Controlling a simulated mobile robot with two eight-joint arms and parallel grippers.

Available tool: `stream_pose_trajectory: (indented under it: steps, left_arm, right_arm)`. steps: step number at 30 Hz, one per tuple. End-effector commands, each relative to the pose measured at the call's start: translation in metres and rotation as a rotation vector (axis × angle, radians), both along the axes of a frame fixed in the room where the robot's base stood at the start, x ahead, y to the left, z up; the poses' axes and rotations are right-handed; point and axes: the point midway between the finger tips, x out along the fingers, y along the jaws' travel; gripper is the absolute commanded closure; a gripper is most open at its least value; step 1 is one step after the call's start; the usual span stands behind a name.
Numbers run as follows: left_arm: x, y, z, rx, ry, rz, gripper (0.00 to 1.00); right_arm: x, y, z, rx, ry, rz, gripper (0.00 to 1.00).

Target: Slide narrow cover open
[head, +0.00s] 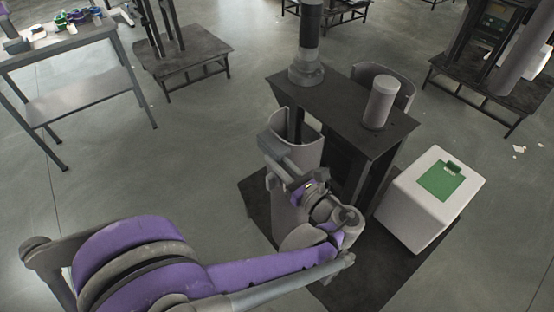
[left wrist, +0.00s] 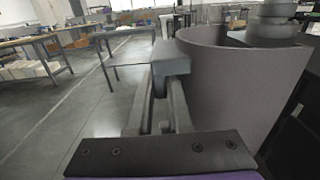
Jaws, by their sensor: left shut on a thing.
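A curved grey cover (head: 311,151), open at its top, stands at the near left side of the dark lift column frame. It also fills the right half of the left wrist view (left wrist: 240,95). My left gripper (head: 279,153) is at the left upper rim of this cover, shut on its edge. In the left wrist view the fingers (left wrist: 170,68) meet at the cover's left edge, and the clasped part is hidden between them. My arm hides the cover's lower part in the head view. My right gripper is in neither view.
The frame's dark top plate (head: 340,105) carries a grey cylinder (head: 381,102) and a round post. Another curved grey shell (head: 400,86) stands behind it. A white box (head: 411,208) with a green top panel stands at the right. Open floor (head: 190,160) lies left.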

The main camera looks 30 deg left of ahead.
Motion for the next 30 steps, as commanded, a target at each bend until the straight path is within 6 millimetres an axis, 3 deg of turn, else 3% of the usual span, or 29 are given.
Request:
stream_pose_trajectory:
  steps: [7, 8, 10, 20, 30]
  left_arm:
    - [0.003, -0.001, 0.000, -0.001, 0.000, -0.001, 1.00]
    - [0.003, -0.001, 0.000, -0.001, 0.000, -0.001, 0.79]
    - [0.003, -0.001, 0.000, -0.001, 0.000, -0.001, 0.70]
    - [0.002, -0.004, 0.000, -0.001, 0.000, -0.001, 0.70]
    - [-0.020, -0.059, 0.000, -0.002, 0.000, -0.006, 0.70]
  right_arm:
    - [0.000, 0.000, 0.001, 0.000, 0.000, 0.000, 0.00]
    - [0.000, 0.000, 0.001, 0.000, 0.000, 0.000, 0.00]
    - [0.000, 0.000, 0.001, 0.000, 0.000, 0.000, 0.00]
    - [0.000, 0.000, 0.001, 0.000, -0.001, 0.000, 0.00]
    - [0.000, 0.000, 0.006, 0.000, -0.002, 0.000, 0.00]
